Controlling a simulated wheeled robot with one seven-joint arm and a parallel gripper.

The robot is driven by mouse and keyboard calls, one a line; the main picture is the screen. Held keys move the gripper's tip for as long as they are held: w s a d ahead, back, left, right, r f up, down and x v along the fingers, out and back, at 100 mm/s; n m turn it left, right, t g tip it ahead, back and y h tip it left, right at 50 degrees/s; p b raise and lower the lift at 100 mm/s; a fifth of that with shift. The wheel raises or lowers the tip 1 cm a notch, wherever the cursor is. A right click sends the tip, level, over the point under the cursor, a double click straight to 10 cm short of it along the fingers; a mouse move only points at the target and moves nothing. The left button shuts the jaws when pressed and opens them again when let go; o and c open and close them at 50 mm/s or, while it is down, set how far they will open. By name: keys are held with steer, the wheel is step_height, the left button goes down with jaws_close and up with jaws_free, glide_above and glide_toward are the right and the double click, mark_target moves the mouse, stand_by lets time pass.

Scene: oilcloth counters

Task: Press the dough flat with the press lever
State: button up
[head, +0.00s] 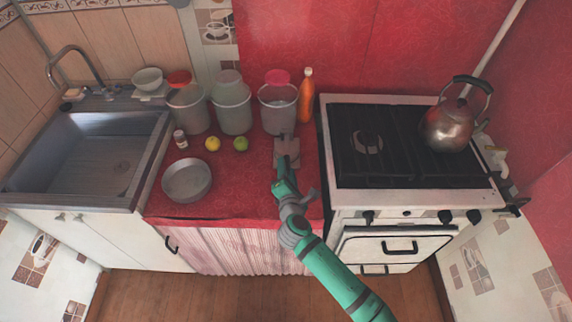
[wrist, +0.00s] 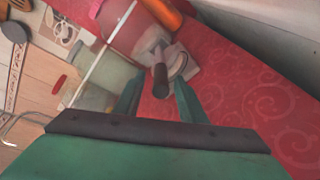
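The press (head: 287,146) is a small grey device on the red counter, in front of the rightmost pot. In the wrist view the press (wrist: 181,65) has a pale base, and its lever (wrist: 160,80) ends in a dark grip pointing toward me. My gripper (head: 284,168) is just in front of the press in the head view. In the wrist view my gripper (wrist: 158,95) is open, with its green fingers to either side of the lever's grip in the picture. I cannot tell whether they touch it. I cannot make out the dough.
An orange bottle (head: 306,95) and a metal pot (head: 277,110) stand behind the press. A stove (head: 336,170) with a kettle (head: 448,128) is at right. A bowl (head: 187,180), a lemon (head: 212,144) and a lime (head: 240,144) are at left. The front counter is clear.

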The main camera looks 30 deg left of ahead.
steer(key=v, duration=0.7)
